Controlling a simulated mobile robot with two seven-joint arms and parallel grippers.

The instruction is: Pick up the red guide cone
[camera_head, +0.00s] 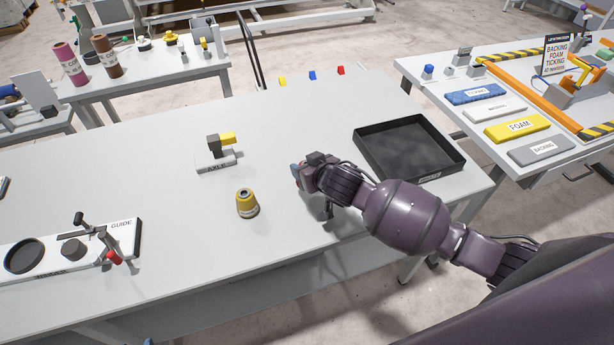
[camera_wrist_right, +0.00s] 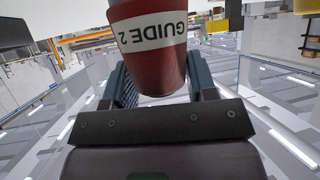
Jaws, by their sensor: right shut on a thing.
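The red guide cone (camera_wrist_right: 155,68), with a white band reading "GUIDE 2", fills the top of the right wrist view, upside down there. My right gripper (camera_wrist_right: 160,92) is shut on it, one finger on each side. In the head view my right gripper (camera_head: 303,176) is over the middle of the table, left of the black tray, and hides nearly all of the cone. I cannot tell whether the cone touches the table. My left gripper is not in view.
A yellow cone (camera_head: 247,203) stands left of my right gripper, with the "AXLE" block (camera_head: 215,162) behind it. The black tray (camera_head: 462,158) is close on the right. The table's front middle is clear.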

